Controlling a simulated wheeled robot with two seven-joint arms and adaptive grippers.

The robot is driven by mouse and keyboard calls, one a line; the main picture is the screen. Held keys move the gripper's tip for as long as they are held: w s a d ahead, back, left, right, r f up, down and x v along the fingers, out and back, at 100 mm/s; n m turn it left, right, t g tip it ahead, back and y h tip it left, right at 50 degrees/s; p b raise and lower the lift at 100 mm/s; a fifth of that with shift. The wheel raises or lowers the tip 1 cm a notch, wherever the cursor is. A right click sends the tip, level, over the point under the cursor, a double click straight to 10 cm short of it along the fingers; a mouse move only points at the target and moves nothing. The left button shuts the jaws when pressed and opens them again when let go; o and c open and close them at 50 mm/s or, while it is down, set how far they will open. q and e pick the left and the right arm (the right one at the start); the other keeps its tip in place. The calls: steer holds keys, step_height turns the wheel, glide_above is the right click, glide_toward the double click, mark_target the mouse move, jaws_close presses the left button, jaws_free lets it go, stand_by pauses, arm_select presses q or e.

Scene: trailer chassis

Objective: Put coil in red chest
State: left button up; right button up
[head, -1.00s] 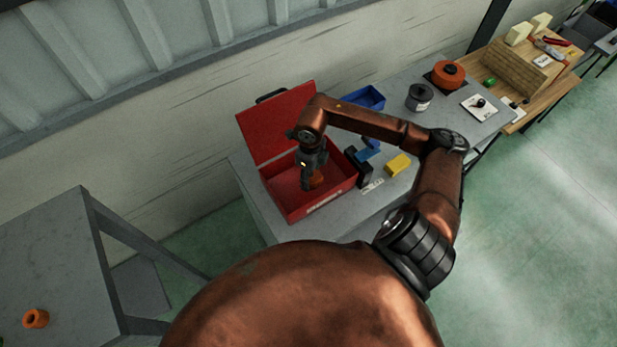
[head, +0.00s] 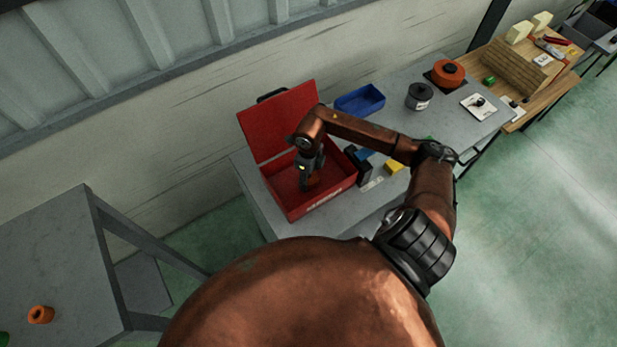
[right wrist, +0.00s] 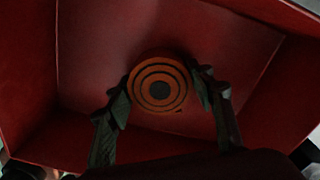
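The red chest (head: 326,206) stands on the grey table with its lid (head: 278,122) raised. My right gripper (head: 311,181) reaches down inside it. The orange coil (right wrist: 160,84), ringed with a dark centre, shows in the right wrist view between the two fingers of my right gripper (right wrist: 161,86). The fingers touch its left and right sides, over the chest's red floor (right wrist: 235,50). In the head view the coil is mostly hidden by the gripper and shadow. Whether it touches the floor, I cannot tell. My left gripper is not in view.
A blue tray (head: 360,101), a grey spool (head: 419,96), an orange round object (head: 448,73) and a yellow block (head: 393,166) are on the same table. A black and blue item (head: 359,163) stands close to the chest's right side. A small orange ring (head: 40,314) lies on the left table.

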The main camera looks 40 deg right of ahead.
mark_target(309, 177)
steer(key=o, duration=0.4)
steer(key=shift+r, duration=0.1)
steer(key=shift+r+p, duration=0.2)
steer(key=shift+p, duration=0.1)
step_height(309, 177, up, 12)
steer(key=shift+f+b, duration=0.1)
steer(key=shift+b, duration=1.15)
